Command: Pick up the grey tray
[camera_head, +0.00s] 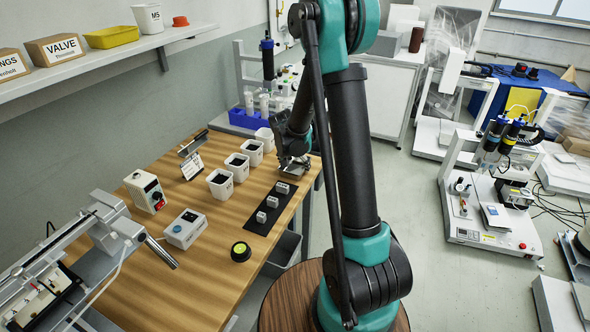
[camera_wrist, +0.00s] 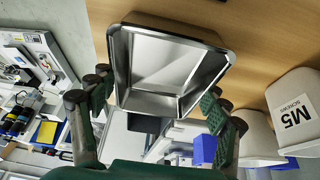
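The grey tray (camera_wrist: 165,62) is a shallow, shiny metal box with a rolled rim, lying on the wooden table close to its edge. In the head view the tray (camera_head: 296,172) shows only in part beneath my gripper (camera_head: 291,158). In the wrist view my gripper (camera_wrist: 157,92) has its fingers spread wide, one side left and one side right of the tray. The fingers look open and very close to the tray's sides; I cannot tell whether they touch it. Nothing is lifted.
White screw bins (camera_head: 237,166) stand left of the tray on the table (camera_head: 215,265); one marked M5 (camera_wrist: 296,110) is near my fingers. A black mat (camera_head: 262,226) with small grey blocks lies nearer. A blue bin (camera_head: 243,119) stands beyond the table.

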